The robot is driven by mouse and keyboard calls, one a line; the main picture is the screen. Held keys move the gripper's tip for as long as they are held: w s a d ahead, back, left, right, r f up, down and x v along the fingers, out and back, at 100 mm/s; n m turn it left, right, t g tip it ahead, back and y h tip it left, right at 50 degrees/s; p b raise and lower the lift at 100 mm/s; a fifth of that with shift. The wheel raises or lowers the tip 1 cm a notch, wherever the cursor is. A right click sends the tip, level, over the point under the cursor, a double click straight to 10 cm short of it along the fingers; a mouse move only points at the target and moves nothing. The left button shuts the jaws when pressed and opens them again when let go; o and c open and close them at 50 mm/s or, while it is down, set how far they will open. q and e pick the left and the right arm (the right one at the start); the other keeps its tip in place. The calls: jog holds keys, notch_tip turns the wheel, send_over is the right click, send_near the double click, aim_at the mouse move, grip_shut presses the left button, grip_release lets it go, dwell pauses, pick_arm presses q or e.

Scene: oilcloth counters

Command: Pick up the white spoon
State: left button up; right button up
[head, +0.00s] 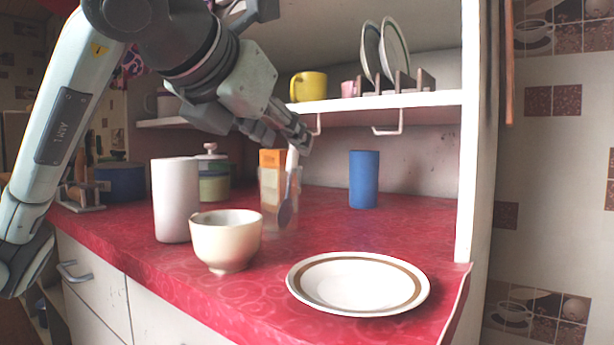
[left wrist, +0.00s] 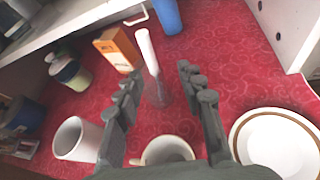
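The white spoon stands upright in a clear glass (head: 268,190), with its white handle (head: 292,160) above the rim and its greyish lower end (head: 286,212) seen through the glass. In the left wrist view the spoon handle (left wrist: 147,52) leans slightly left, and the glass (left wrist: 158,96) below it is faint. My left gripper (head: 287,134) is near the top of the handle. In the left wrist view its two fingers (left wrist: 160,72) are apart with nothing held, and the spoon shows beyond and between them. My right gripper is in neither view.
An orange box (head: 271,158) stands right behind the glass. A white cup (head: 175,200), cream bowl (head: 226,240) and brown-ringed plate (head: 357,283) are in front. A blue cup (head: 363,180) stands behind right. A shelf (head: 430,99) hangs above. Red counter is clear between glass and blue cup.

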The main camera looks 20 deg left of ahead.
aim_at(294, 176)
pick_arm(q)
jog(key=shift+w+a, duration=0.3)
jog(key=shift+w, duration=0.45)
jog(key=shift+a+r+x, duration=0.1)
jog(key=shift+a+x, duration=0.05)
jog(key=shift+x, duration=1.4)
jog(key=shift+a+r+x, duration=0.1)
jog(key=shift+x, duration=1.5)
jog(key=shift+w, duration=0.1)
grip_shut()
